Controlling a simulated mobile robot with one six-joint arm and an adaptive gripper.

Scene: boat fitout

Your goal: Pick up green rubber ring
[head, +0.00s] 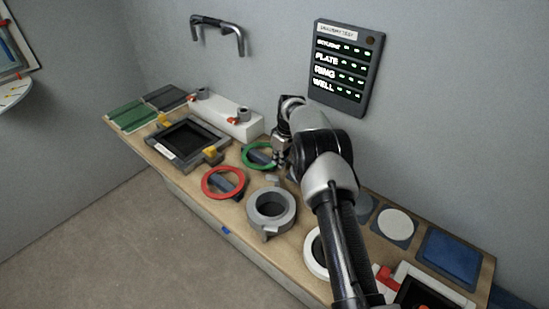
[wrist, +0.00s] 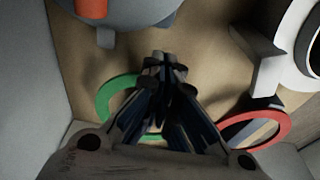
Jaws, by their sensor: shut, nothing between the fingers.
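My gripper (head: 280,163) is at the ring's right side in the head view, and the arm hides part of that area. In the wrist view the green ring (wrist: 104,96) shows to the left of and behind my gripper (wrist: 162,62). The fingers are together with nothing visible between them, and they cover the ring's right part. I cannot tell whether they touch it.
A red ring (head: 206,188) lies nearby, beside a grey round fitting (head: 285,222). A dark square frame (head: 163,157) with yellow clips stands to the left. A white box (head: 220,112) is behind, along the wall. Discs and a blue pad (head: 447,254) lie at the right.

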